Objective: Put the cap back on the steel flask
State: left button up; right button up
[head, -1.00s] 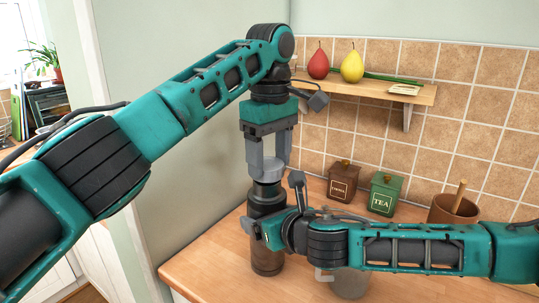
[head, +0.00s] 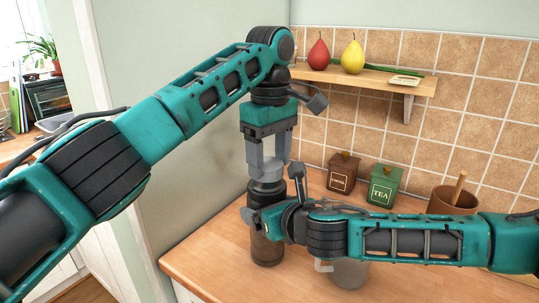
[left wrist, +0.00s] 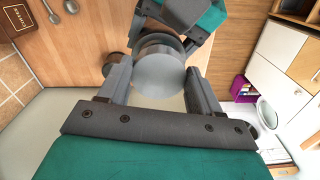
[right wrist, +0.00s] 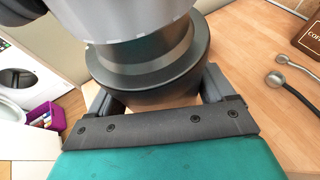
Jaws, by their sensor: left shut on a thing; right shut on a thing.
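The steel flask (head: 266,247) stands upright on the wooden counter, its lower body brownish and its shoulder dark. My right gripper (head: 258,220) is shut around its body from the right; the dark shoulder and steel neck (right wrist: 145,62) show in the right wrist view. My left gripper (head: 268,172) points down over the flask and is shut on the light grey cap (left wrist: 160,72). The cap (right wrist: 130,16) is right over the neck in the right wrist view. I cannot tell whether it touches the neck or is seated.
A brown canister (head: 343,173), a green tea canister (head: 384,185) and a brown pot (head: 453,200) stand at the back by the tiles. A grey mug (head: 349,273) is below my right arm. A shelf (head: 385,80) holds two pears. The front left counter is clear.

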pick_arm(q)
jog(key=shift+f, duration=0.45)
